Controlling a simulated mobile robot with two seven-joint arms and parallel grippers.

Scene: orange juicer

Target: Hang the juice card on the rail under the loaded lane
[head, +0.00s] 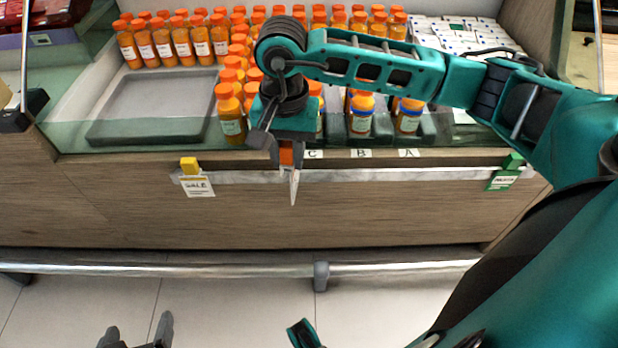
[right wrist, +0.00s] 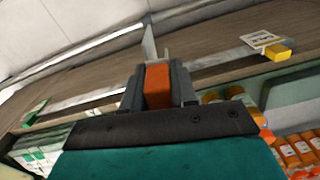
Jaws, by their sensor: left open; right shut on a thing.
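My right gripper (head: 288,154) is shut on the orange clip of the juice card (head: 294,186), in front of the rail (head: 400,175). The card hangs below the clip, nearly edge-on. In the right wrist view the orange clip (right wrist: 158,86) sits between the fingers, the card (right wrist: 149,42) beyond it and the rail (right wrist: 216,60) behind. I cannot tell whether the clip touches the rail. Lane labels C (head: 313,154), B (head: 362,153) and A (head: 409,153) sit above the rail. Bottles show behind A and B; C is partly hidden by my gripper. My left gripper (head: 137,335) is open and empty, low at left.
A yellow-clipped SALE card (head: 198,186) hangs left on the rail and a green-clipped card (head: 503,180) right. Orange bottles (head: 180,45) crowd the display beside a grey tray (head: 155,105). A metal bar (head: 200,267) runs low along the counter. The rail between the cards is otherwise clear.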

